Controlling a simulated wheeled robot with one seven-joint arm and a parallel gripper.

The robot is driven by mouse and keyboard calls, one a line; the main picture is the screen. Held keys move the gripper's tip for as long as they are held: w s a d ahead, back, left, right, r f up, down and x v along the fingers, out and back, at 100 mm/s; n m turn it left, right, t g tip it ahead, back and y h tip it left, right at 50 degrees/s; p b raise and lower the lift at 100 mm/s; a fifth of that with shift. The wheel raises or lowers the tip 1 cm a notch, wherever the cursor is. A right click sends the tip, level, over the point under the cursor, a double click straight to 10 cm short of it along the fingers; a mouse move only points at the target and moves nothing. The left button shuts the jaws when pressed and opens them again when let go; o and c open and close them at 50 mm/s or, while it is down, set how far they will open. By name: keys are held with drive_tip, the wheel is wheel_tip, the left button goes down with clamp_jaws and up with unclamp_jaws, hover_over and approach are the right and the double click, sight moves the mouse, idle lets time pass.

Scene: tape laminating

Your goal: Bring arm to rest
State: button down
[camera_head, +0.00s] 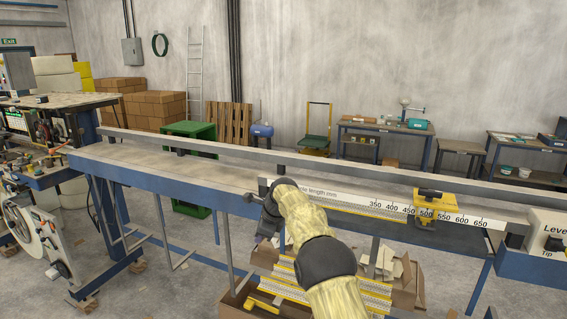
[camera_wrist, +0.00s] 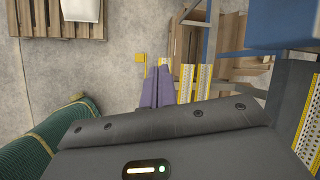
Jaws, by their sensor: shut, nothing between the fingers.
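My arm, in a yellow cover with dark joints, reaches up from the lower middle of the head view. My gripper (camera_head: 250,198) is at its far end, beside the front edge of the long blue-framed bench (camera_head: 140,170). In the wrist view the two purple-grey fingers of my gripper (camera_wrist: 158,78) lie side by side, shut with nothing held. The fingertips are small and partly hidden by the arm in the head view.
A white length scale (camera_head: 340,197) with a yellow stop (camera_head: 427,207) runs along the bench's right part. Below it stand cardboard boxes (camera_head: 408,285) with yellow-edged strips (camera_head: 345,290). A wooden pallet (camera_wrist: 85,20) shows in the wrist view. Bare floor lies left of the fingers.

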drive_tip(key=s+d+n+h, duration=0.2)
drive_tip(key=s+d+n, duration=0.4)
drive_tip(key=s+d, duration=0.5)
drive_tip(key=s+d+n+h, duration=0.2)
drive_tip(key=s+d+n, duration=0.6)
drive_tip(key=s, duration=0.6)
drive_tip(key=s+d+f+n, duration=0.2)
drive_tip(key=s, duration=0.5)
drive_tip(key=s+d+f+n, duration=0.1)
drive_tip(key=s+d+n, duration=0.1)
drive_tip(key=s, duration=0.6)
drive_tip(key=shift+s+d+f+n+g, duration=0.25)
drive_tip(key=shift+f+n+g, duration=0.1)
drive_tip(key=shift+n, duration=0.15)
